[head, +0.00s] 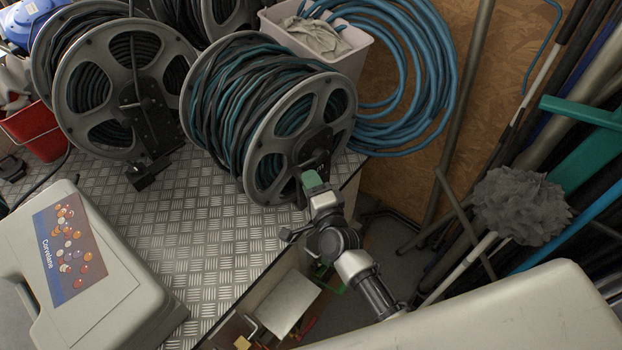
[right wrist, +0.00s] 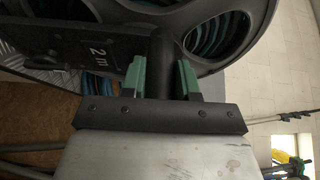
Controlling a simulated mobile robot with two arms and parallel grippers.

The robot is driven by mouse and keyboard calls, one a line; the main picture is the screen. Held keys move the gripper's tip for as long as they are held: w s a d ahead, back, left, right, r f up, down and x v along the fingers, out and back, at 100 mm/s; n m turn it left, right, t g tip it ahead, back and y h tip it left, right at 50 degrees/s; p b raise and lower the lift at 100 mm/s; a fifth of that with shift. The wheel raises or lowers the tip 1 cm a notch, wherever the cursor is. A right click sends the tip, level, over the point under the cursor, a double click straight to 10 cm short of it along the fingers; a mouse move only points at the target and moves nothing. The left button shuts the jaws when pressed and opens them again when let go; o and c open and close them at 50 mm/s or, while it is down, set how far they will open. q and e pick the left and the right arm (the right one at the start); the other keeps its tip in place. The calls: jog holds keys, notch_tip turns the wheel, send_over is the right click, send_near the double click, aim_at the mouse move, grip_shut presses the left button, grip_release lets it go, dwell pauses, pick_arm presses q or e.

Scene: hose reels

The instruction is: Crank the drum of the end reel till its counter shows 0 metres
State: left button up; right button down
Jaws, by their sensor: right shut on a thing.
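The end reel (head: 270,115) stands at the right end of the metal bench, wound with black and teal hose on a grey drum. Its dark counter plate (right wrist: 98,50) reads "2 m" in the right wrist view. My right gripper (head: 311,182) is at the near side of this reel, by the lower part of its flange. In the right wrist view its green fingers are shut on a black crank handle (right wrist: 161,50), one on each side. In the head view the gripper hides most of the handle. My left gripper is not in view.
Other reels (head: 95,90) stand to the left on the chequered bench (head: 215,255). A pale case (head: 110,300) lies at front left. A bin (head: 345,55) and coiled blue hose (head: 420,105) are behind the end reel. Poles and a grey mop (head: 520,207) stand right.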

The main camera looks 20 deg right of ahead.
jog(key=shift+w+r+m+p, duration=0.1)
jog(key=shift+r+m+p, duration=0.5)
jog(key=shift+r, duration=0.25)
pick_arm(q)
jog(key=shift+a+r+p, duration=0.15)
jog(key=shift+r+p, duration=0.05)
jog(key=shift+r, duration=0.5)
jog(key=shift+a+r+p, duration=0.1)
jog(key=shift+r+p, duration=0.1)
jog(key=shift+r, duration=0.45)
pick_arm(e)
jog(key=shift+w+d+r, duration=0.1)
jog(key=shift+d+r, duration=0.05)
jog(key=shift+r, duration=0.25)
jog(key=shift+d, duration=0.1)
jog(key=c, duration=0.8)
grip_release()
jog(key=shift+c, duration=0.2)
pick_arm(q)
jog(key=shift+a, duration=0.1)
pick_arm(e)
jog(key=shift+f, duration=0.1)
jog(key=shift+s+f, duration=0.1)
jog(key=shift+s, duration=0.1)
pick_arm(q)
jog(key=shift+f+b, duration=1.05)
pick_arm(e)
jog(key=s+d, duration=0.1)
jog(key=s, duration=0.9)
